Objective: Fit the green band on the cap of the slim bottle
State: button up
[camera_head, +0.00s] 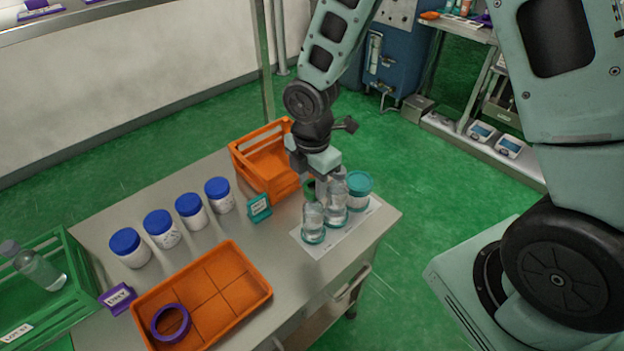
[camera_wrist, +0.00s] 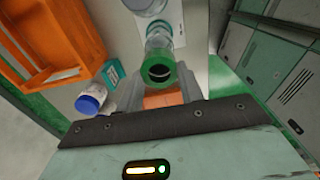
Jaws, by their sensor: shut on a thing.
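My gripper (camera_head: 320,185) points down over the right end of the table and is shut on the green band (camera_head: 309,188). In the wrist view the green band (camera_wrist: 158,68) shows as a ring with a dark opening, between the fingers. A clear bottle (camera_wrist: 160,38) is right behind the ring there. I cannot tell whether the band is around its cap or only in front of it. In the head view two clear bottles with teal bases, a front one (camera_head: 313,222) and a rear one (camera_head: 335,208), stand upright on a white mat (camera_head: 345,236). The gripper partly hides the rear one.
A teal-lidded jar (camera_head: 358,190) stands right beside the bottles. An orange crate (camera_head: 262,165) and a teal sign (camera_head: 259,208) are to the left. Several blue-lidded jars (camera_head: 160,228) stand in a row. An orange tray (camera_head: 222,290) holds a purple ring (camera_head: 170,322). A green crate (camera_head: 75,258) holds a bottle (camera_head: 38,268).

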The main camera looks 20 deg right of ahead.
jog(key=shift+f+b, duration=0.45)
jog(key=shift+f, duration=0.3)
jog(key=o, duration=1.5)
jog(key=shift+r, duration=0.15)
notch_tip(320, 180, up, 11)
jog(key=p, duration=1)
